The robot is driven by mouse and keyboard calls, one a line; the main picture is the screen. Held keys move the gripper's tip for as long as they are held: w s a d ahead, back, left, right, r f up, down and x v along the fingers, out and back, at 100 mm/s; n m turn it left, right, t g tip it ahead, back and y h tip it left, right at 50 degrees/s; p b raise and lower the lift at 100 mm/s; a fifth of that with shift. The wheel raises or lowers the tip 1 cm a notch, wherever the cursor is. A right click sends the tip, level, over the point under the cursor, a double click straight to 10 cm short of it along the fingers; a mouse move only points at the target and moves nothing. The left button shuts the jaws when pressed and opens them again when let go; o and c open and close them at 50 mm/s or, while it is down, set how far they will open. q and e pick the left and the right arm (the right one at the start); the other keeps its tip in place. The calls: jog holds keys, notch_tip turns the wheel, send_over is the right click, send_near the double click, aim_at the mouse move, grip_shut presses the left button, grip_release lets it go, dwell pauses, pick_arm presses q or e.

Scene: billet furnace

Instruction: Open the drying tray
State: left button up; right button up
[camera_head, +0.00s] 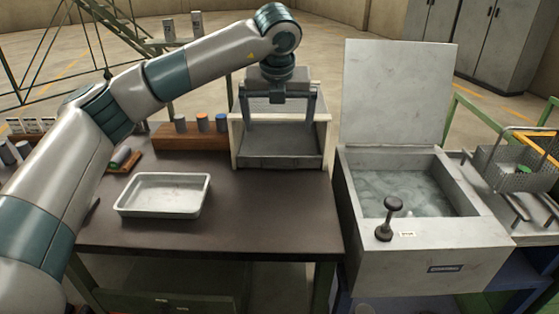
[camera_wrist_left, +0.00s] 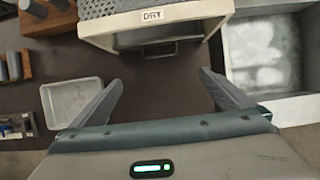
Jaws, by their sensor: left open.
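The drying unit (camera_head: 235,145) is a pale box with a mesh top at the back right of the dark table. It bears a "DRY" label in the left wrist view (camera_wrist_left: 153,15). How far the drying tray is out cannot be told. My right gripper is not in view.
A shallow white tray (camera_head: 130,208) lies on the dark table (camera_head: 250,225). A wooden block (camera_head: 170,140) with several cylinders stands left of the unit. Right of the table is an open-lidded water tank (camera_head: 365,262) with a knobbed post (camera_head: 385,228). The table's front right is clear.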

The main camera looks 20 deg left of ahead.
aim_at(279, 167)
pick_arm(q)
jog(key=shift+f, duration=0.1)
jog(key=p+x, duration=0.3)
jog(key=x, duration=1.4)
jog(key=shift+w+f, duration=0.1)
jog(key=shift+w, duration=0.1)
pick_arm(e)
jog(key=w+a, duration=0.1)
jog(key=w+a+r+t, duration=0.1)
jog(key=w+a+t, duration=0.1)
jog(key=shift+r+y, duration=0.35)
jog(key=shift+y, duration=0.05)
pick_arm(q)
jog(key=shift+c, duration=0.6)
